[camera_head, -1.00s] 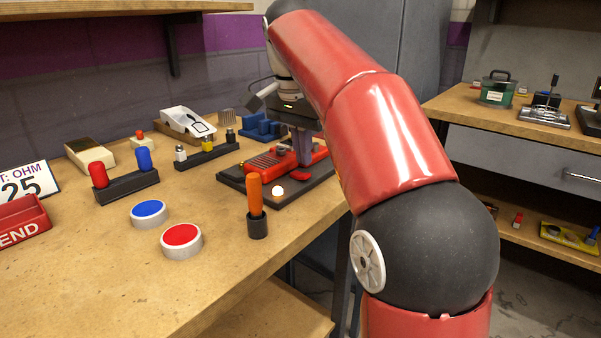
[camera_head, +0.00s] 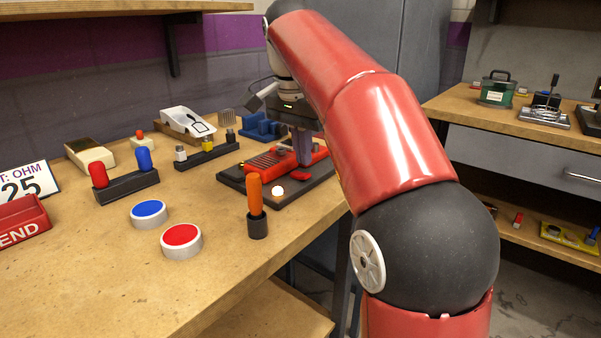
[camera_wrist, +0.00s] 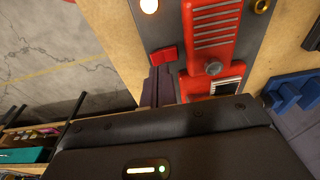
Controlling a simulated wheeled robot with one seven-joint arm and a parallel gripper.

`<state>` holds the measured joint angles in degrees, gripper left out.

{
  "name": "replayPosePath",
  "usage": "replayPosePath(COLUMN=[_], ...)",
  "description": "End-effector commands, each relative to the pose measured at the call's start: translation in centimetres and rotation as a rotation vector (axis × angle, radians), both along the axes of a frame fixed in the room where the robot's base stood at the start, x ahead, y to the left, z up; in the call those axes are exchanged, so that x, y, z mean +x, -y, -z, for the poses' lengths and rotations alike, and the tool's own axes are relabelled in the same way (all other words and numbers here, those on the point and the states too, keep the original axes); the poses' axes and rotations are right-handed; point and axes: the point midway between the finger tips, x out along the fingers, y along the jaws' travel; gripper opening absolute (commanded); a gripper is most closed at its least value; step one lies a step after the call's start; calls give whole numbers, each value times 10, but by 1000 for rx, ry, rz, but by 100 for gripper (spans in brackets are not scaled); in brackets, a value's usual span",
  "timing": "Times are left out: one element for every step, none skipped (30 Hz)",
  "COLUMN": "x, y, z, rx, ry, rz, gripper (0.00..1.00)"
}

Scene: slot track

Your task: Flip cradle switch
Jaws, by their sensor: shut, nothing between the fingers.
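The cradle is a dark flat base (camera_head: 233,177) near the bench's right edge, with a red ribbed block (camera_head: 268,162) on it. A small red switch (camera_head: 300,174) sits on the base beside the block and also shows in the wrist view (camera_wrist: 165,54). A round lamp (camera_head: 278,191) on the base glows pale white. My gripper (camera_head: 304,164) is shut and empty, fingers pointing down just behind the switch. In the wrist view the fingertips (camera_wrist: 157,72) are close beside the switch; I cannot tell whether they touch it. My arm hides the base's far right part.
An orange-handled tool (camera_head: 255,197) stands upright in a black holder in front of the cradle. Blue blocks (camera_head: 262,127) stand behind it. A blue button (camera_head: 149,212) and a red button (camera_head: 181,239) are to the left. The front bench surface is mostly clear.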

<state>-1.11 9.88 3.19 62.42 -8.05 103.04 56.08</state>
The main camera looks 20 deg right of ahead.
Motion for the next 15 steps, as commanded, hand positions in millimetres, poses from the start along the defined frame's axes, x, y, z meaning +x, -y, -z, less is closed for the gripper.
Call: replayPosePath(x=[0,0,0,0,0,0,0,0,0,0,0,0,0,0,0], y=[0,0,0,0,0,0,0,0,0,0,0,0,0,0,0], z=[0,0,0,0,1,1,1,2,2,3,3,4,4,5,5], rx=[0,0,0,0,0,0,0,0,0,0,0,0,0,0,0], ry=[0,0,0,0,0,0,0,0,0,0,0,0,0,0,0], rz=[0,0,0,0,0,0,0,0,0,0,0,0,0,0,0], gripper=[0,0,0,0,0,0,0,0,0,0,0,0,0,0,0])
